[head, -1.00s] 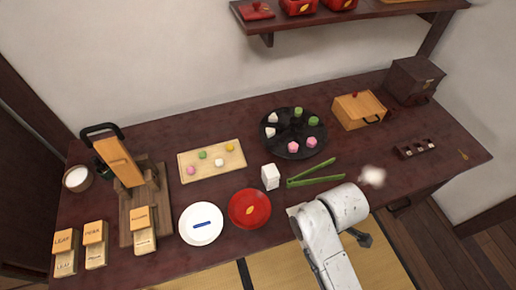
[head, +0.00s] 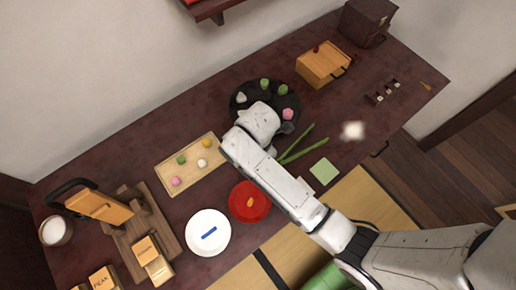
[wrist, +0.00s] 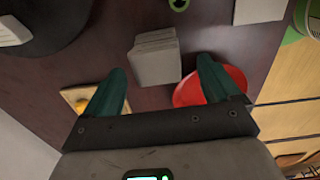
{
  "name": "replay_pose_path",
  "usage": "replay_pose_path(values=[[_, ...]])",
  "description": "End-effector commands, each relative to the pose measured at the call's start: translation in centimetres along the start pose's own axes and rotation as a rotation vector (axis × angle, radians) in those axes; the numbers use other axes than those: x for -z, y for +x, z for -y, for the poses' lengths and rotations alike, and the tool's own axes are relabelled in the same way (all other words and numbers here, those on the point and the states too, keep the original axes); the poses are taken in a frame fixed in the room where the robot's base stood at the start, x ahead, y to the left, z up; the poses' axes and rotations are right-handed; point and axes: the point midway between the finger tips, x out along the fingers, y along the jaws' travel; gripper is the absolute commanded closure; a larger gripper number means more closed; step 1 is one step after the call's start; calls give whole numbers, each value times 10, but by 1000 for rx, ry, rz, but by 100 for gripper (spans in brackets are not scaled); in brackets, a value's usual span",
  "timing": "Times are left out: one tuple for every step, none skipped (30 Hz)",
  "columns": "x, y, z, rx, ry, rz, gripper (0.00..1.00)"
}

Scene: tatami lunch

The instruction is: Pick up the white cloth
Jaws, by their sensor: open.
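The white cloth (wrist: 157,60) shows in the wrist view as a folded, layered, block-like bundle on the dark table. It lies between the black plate and the red plate. My gripper (wrist: 162,70) is open and empty, with its two teal fingers on either side of the cloth's near end in the picture. I cannot tell whether the fingers touch it or how high they are above the table. In the head view, my arm hides the cloth almost wholly, and my fingers are also hidden.
The red plate (head: 239,211) and a wooden tray (head: 170,184) with sweets lie close by. The black plate (head: 239,108) holds more sweets. Green tongs (head: 305,150) and a pale green square (head: 323,171) lie right of my arm. A blurred white patch (head: 352,131) shows near the table's front edge.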

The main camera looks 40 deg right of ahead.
Motion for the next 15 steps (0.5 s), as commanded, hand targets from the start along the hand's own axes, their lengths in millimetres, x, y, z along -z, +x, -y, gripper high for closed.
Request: replay_pose_path(values=[[0,4,0,2,0,0,11],[0,5,0,1,1,0,11],[0,6,0,0,1,0,11],[-1,8,0,0,1,0,11],[-1,10,0,2,1,0,11],[-2,14,-1,2,2,0,11],[-3,18,-1,2,3,0,11],[-4,23,-1,4,3,1,11],[-5,28,-2,3,3,1,11],[-6,32,-3,3,3,1,11],[-6,36,-4,2,3,1,11],[-6,43,-3,3,3,1,11],[-6,46,-3,2,2,0,11],[-6,50,-3,3,2,1,11],[-6,53,-3,1,3,0,11]])
